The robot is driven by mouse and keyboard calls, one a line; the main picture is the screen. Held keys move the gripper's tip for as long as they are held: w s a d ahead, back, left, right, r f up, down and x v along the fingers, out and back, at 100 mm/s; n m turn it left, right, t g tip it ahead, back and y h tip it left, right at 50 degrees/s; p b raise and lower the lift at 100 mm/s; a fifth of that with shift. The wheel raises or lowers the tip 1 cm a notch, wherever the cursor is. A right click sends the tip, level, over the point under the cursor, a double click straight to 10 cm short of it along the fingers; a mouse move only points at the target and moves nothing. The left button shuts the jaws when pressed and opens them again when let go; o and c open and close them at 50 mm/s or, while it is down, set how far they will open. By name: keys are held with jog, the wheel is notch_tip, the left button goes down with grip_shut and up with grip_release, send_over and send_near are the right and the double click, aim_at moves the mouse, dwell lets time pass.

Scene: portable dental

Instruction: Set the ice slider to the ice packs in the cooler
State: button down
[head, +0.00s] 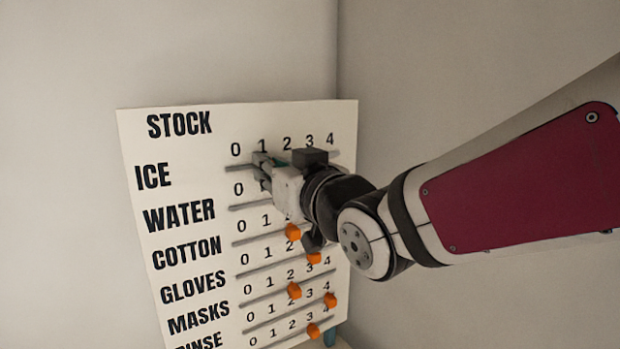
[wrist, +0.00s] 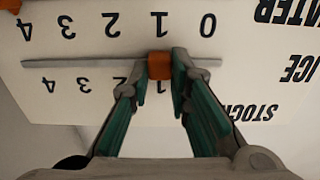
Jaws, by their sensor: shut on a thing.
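The white STOCK board (head: 150,135) stands upright in the head view, its ICE row at the top with a scale from 0 to 4. My gripper (head: 264,168) reaches in from the right and covers part of this row. In the upside-down wrist view, the ICE slider is an orange knob (wrist: 159,65) on the grey slot. My gripper (wrist: 159,75) is shut on it, one teal finger on each side. The knob sits around the 1 mark; fingers partly hide the nearby numbers. The knob is hidden in the head view. No cooler or ice packs show.
Below are rows for WATER, COTTON, GLOVES, MASKS and RINSE. Several orange knobs show there, such as one (head: 293,231) beneath my wrist and one (head: 330,300) at the lower right. Plain walls stand behind the board, meeting in a corner.

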jog(key=shift+r, duration=0.1)
jog(key=c, duration=1.5)
grip_release()
jog(key=v, duration=0.7)
jog(key=shift+s+d, duration=0.2)
